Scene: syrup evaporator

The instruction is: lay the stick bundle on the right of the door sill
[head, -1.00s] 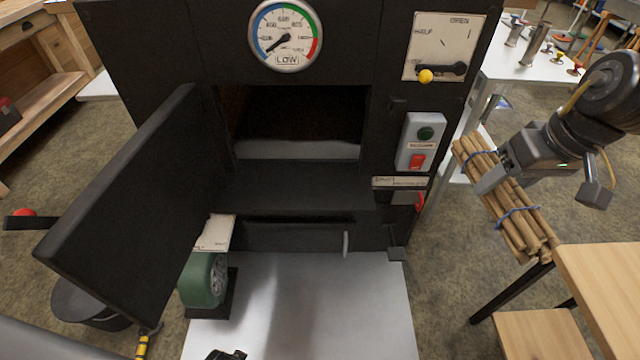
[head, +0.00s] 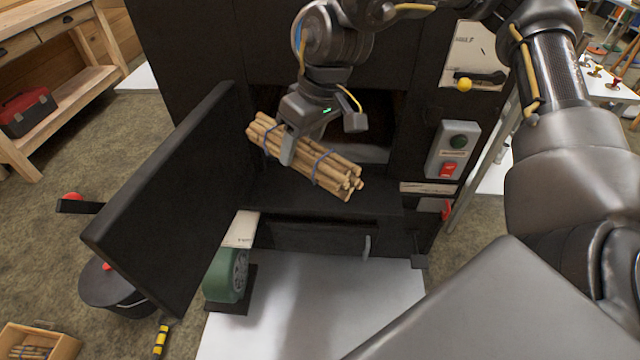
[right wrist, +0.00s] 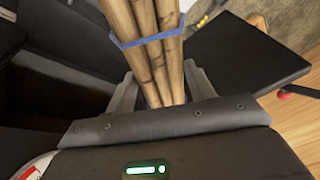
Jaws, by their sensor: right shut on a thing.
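The stick bundle (head: 325,170), tan sticks tied with two blue bands, is held in front of the dark firebox opening. My right gripper (head: 289,146) is shut on the bundle near its middle. The bundle slants down to the right. In the right wrist view the sticks (right wrist: 150,50) run between the two fingers. The door sill (head: 350,195) is the black ledge below the opening; the bundle appears above it, and I cannot tell whether they touch. The black door (head: 165,195) stands open at the left. My left gripper is not in view.
A green blower (head: 228,275) stands below the sill on a pale metal sheet (head: 310,310). A switch box (head: 453,150) and a yellow-knobbed lever (head: 465,84) are on the front to the right. A black pot (head: 120,290) is behind the door. A stick crate (head: 38,342) sits at lower left.

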